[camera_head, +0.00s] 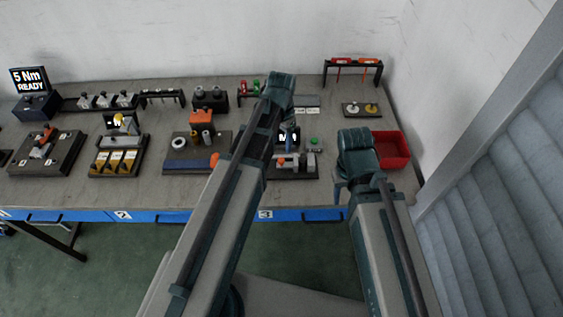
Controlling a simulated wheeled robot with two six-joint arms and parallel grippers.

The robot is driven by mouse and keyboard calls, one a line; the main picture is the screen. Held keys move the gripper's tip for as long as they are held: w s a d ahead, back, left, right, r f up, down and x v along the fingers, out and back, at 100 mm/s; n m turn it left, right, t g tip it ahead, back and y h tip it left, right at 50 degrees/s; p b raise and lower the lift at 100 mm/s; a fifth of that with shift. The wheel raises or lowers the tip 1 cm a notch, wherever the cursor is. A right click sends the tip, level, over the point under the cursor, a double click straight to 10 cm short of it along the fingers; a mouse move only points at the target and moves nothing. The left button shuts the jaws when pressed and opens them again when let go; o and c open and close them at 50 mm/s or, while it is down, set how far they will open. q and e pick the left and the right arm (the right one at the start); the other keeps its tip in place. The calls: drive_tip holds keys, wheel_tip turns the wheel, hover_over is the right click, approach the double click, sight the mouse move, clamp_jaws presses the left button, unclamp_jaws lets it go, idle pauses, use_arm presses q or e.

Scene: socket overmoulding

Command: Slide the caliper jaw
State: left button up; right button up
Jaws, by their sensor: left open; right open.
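A small grey device with an orange part (289,161), which may be the caliper, sits on a dark base plate (300,175) at the bench station right of centre. My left arm crosses in front of this station and hides its left side. My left gripper (288,140) points down just behind or above the device; it is small and partly hidden, and I cannot tell whether it touches anything. My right gripper (339,190) is open at the bench's front edge, right of the device and apart from it. The caliper jaw itself is too small to make out.
A red bin (390,150) stands right of the station. A green button (314,141) is beside the device. A rack with red tools (352,65) and a plate with two round parts (362,109) stand behind. Other fixtures, including an orange-handled clamp (43,145), fill the bench's left.

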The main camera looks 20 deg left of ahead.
sight(281, 159)
use_arm(q)
wheel_tip(281, 159, down, 8)
drive_tip(key=b, duration=0.7)
drive_tip(key=shift+f, duration=0.2)
clamp_jaws()
idle(0.9)
